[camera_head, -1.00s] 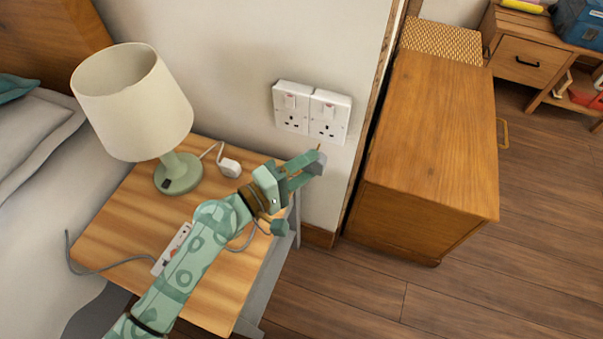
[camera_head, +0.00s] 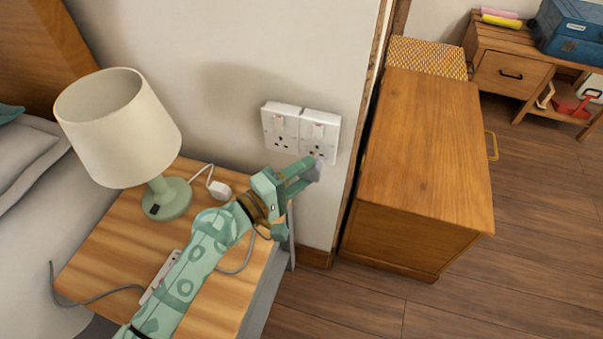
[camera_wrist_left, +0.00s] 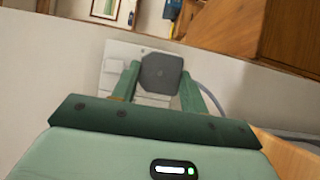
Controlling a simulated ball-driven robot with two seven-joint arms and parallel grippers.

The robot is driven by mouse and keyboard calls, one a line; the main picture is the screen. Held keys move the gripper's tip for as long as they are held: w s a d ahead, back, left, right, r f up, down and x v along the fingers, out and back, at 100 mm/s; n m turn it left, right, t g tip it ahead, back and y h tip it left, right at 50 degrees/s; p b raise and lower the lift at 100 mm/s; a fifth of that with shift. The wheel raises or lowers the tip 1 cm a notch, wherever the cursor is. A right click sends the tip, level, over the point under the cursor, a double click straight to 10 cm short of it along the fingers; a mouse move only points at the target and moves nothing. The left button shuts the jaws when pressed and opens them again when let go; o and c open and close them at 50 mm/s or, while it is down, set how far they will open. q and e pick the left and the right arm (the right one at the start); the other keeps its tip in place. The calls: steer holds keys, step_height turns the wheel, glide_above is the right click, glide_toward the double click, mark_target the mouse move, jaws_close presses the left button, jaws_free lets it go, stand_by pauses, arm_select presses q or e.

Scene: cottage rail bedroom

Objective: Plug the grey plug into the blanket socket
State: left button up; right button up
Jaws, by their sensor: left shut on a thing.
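My left gripper (camera_head: 304,175) is shut on the grey plug (camera_head: 314,172), which also shows between the fingers in the left wrist view (camera_wrist_left: 161,73). The plug is just below the right half of the white double wall socket (camera_head: 301,132); the head view does not show clearly whether it touches the faceplate. In the left wrist view the socket plate (camera_wrist_left: 116,52) lies behind the plug, which hides part of it. The plug's pins are mostly hidden in the head view. A grey cord (camera_wrist_left: 212,98) runs from the plug. My right gripper is in neither view.
A cream-shaded lamp (camera_head: 118,127), a white plug (camera_head: 220,190) and a white power strip (camera_head: 160,276) are on the wooden bedside table (camera_head: 105,238). A wooden cabinet (camera_head: 420,150) stands right of the socket, past a door frame.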

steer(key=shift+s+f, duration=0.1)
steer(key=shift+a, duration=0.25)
arm_select(q)
steer(key=shift+b, duration=0.4)
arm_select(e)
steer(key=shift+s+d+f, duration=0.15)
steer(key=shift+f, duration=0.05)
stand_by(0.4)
arm_select(q)
steer(key=shift+w+d+b, duration=0.25)
steer(key=shift+w+b, duration=0.05)
steer(key=shift+w, duration=0.55)
steer(key=shift+w+d+b, duration=0.25)
steer(key=shift+w+b, duration=0.05)
steer(key=shift+w, duration=0.5)
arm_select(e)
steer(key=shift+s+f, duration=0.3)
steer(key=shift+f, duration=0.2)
arm_select(q)
steer(key=o, duration=0.9)
